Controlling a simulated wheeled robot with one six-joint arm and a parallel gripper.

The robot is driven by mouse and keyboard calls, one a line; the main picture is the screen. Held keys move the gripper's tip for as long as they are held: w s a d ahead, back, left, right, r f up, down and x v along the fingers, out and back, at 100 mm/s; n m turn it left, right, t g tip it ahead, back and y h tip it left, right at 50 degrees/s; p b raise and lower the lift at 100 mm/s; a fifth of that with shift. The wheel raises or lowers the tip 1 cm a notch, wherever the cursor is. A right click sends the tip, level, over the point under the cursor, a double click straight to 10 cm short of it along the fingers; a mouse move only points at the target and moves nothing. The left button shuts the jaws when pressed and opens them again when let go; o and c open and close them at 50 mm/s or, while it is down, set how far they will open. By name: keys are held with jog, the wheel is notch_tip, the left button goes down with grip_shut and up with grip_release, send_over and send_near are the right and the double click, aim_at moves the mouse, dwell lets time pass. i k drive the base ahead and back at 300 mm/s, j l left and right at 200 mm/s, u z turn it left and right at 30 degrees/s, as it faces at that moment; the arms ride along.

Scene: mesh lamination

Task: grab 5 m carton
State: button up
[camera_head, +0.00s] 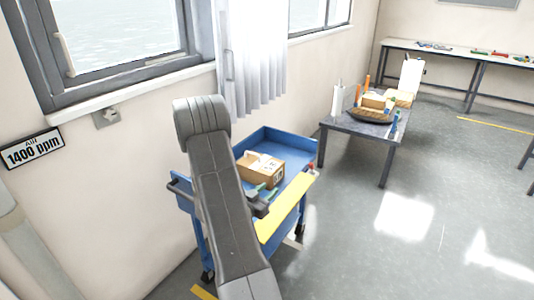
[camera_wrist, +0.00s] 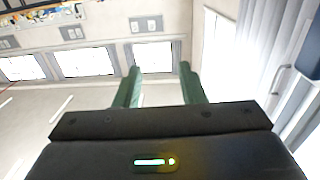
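A brown cardboard carton (camera_head: 266,176) with white on its top sits on the blue trolley (camera_head: 300,155) in the head view. Its print is too small to read, so I cannot tell whether it is marked 5 m. The carton does not show in the wrist view. My arm hides part of the trolley's left side.
A yellow strip (camera_head: 287,207) lies along the trolley's near edge. A dark table (camera_head: 368,130) behind it holds a black tray, a tan box, bottles and a white roll. The wall and window are close on the left. Open floor (camera_head: 400,230) lies on the right.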

aim_at(255, 169)
jog(key=i+l, duration=0.15)
jog(key=i, duration=0.6)
jog(key=i+j+u, duration=0.1)
jog(key=i+j, duration=0.3)
